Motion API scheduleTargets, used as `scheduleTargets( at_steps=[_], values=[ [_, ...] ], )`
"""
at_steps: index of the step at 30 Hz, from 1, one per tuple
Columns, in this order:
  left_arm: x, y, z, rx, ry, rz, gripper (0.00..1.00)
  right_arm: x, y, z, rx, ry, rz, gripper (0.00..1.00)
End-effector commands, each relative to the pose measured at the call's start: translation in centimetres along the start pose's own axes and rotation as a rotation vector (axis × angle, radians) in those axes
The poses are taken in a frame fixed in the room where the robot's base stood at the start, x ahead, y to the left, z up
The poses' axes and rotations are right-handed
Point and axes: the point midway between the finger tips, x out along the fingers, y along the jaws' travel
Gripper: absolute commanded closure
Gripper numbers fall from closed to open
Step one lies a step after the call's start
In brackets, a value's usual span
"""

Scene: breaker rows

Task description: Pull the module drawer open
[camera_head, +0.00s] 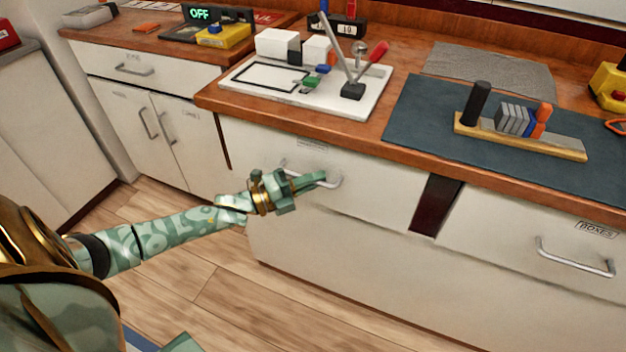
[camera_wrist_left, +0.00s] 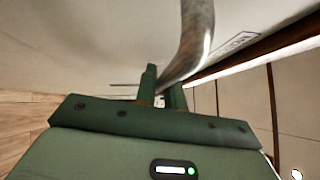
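The module drawer (camera_head: 365,198) is the white front under the middle of the worktop, with a small label at its top edge too small to read. Its front looks close under the worktop edge, with no opening visible at its top. Its curved metal handle (camera_head: 333,180) is partly hidden by my left gripper (camera_head: 318,180). In the left wrist view the handle (camera_wrist_left: 193,40) runs down between the two green fingers of my left gripper (camera_wrist_left: 163,92), which sit close on either side of it. My right gripper is in neither view.
To the right is a drawer labelled BOXES (camera_head: 490,235) with its own handle (camera_head: 575,262). A white board (camera_head: 340,105) with blocks and a lever, and a blue mat (camera_head: 420,115) with a wooden rack (camera_head: 560,150), lie on the worktop above. The wooden floor (camera_head: 220,290) before the drawers is clear.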

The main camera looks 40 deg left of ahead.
Motion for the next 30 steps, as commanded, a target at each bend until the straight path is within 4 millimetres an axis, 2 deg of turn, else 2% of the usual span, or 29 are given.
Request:
scheduleTargets(
  at_steps=[11, 18, 30],
  values=[
    [-1.1, -0.5, -1.0, -0.001, -0.001, 0.001, 1.00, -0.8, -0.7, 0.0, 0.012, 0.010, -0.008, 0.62],
    [-3.6, -1.4, -3.6, -0.002, -0.001, 0.001, 1.00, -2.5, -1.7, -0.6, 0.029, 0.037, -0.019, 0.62],
    [-8.9, -2.6, -8.8, -0.002, -0.002, 0.003, 1.00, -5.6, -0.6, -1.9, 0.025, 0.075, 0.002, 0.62]
  ],
)
